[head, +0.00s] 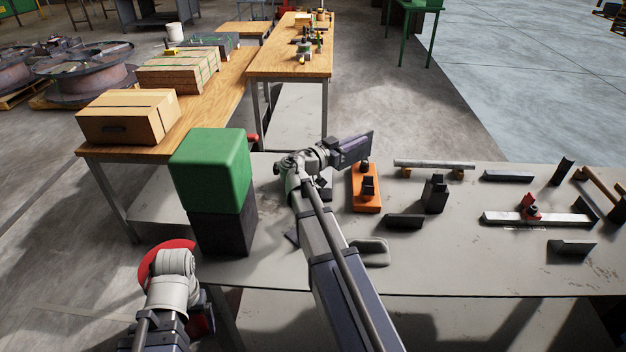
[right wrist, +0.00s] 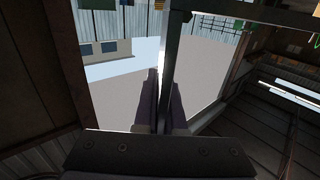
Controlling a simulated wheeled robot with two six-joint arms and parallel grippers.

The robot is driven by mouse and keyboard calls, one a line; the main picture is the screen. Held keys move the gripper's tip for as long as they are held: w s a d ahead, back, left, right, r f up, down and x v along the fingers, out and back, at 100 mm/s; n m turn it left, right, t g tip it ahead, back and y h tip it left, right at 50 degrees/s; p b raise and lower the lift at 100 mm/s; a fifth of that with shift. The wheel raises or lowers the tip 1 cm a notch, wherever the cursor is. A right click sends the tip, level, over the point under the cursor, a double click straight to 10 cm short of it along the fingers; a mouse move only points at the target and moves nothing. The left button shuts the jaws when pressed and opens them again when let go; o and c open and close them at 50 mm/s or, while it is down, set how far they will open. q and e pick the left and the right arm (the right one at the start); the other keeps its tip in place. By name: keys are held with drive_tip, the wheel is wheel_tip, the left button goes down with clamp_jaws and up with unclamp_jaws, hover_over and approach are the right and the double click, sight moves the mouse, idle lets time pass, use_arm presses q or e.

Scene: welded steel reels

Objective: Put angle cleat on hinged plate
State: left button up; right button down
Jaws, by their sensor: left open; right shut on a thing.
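My right gripper (head: 362,146) reaches over the steel table, pointing right. In the right wrist view its two fingers (right wrist: 164,100) are shut on a thin dark piece (right wrist: 178,45), which I take for the angle cleat; its full shape is hard to make out. Below the gripper is an orange base (head: 366,203) with dark fittings on it. I cannot tell for sure which part is the hinged plate. My left gripper (head: 173,262) is at the lower left, off the table and empty; its fingers are hard to make out.
A green block on a dark block (head: 209,168) stands at the table's left. Dark angle pieces (head: 405,221), a dark upright block (head: 435,194) and a steel bar with a red clamp (head: 535,218) lie to the right. The table's front edge is mostly clear.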

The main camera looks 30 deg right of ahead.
drive_tip(key=w+a+n+t+y, duration=0.3)
drive_tip(key=w+a+n+t, duration=0.2)
drive_tip(key=w+a+t, duration=0.25)
drive_tip(key=f+b, duration=1)
drive_tip(key=shift+s+d+f+b, duration=0.25)
drive_tip(key=shift+s+f+b, duration=0.1)
drive_tip(key=shift+f+b, duration=0.05)
drive_tip(key=shift+f, duration=0.2)
drive_tip(key=c, duration=1)
unclamp_jaws()
drive_tip(key=shift+r, duration=0.1)
